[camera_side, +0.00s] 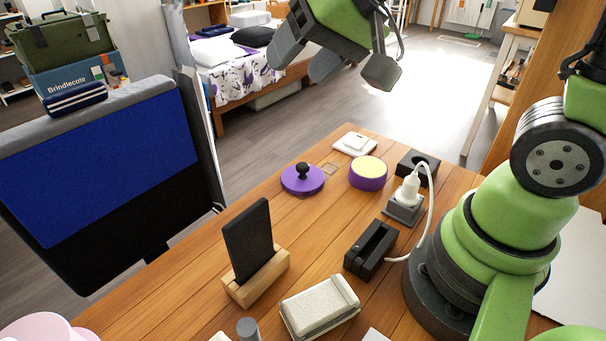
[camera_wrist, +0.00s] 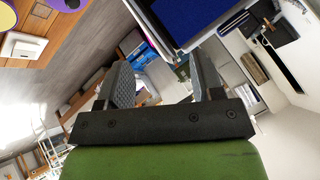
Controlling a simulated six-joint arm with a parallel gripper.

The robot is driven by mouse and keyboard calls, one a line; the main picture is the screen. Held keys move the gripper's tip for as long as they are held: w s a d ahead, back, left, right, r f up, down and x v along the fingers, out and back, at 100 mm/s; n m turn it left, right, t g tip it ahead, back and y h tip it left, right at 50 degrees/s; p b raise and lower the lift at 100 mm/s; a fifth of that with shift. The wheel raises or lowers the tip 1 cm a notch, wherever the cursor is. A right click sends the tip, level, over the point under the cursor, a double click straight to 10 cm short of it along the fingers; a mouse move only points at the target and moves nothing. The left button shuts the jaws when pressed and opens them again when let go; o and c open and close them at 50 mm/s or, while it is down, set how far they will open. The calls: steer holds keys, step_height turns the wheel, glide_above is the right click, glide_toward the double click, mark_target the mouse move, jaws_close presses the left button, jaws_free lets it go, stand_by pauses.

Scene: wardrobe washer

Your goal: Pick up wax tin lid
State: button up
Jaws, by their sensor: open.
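The wax tin lid (camera_side: 303,180) is a flat purple disc with a black knob on top. It lies on the wooden table, knob up, left of the wax tin (camera_side: 368,175) and apart from it. The tin is purple with a pale yellow top. My gripper (camera_side: 342,60) is open and empty, high above the far end of the table, well above the lid. In the wrist view my gripper (camera_wrist: 162,78) has its fingers apart with nothing between them. The tin's yellow top (camera_wrist: 7,19) is cut off at the upper left corner there.
A white square item (camera_side: 354,144) lies behind the lid and tin. A black block (camera_side: 417,163) and a plugged-in charger (camera_side: 405,207) stand to the right. A phone on a wooden stand (camera_side: 256,278) is nearer. The table around the lid is mostly clear.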

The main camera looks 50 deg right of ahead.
steer(key=w+d+f+m+g+h, duration=0.1)
steer(key=w+d+f+m+h, duration=0.3)
steer(key=f, duration=0.6)
steer(key=n+g+h, duration=0.2)
steer(key=g, duration=0.1)
glide_toward(303, 165)
steer(key=shift+x, duration=5.1)
steer(key=c, duration=1)
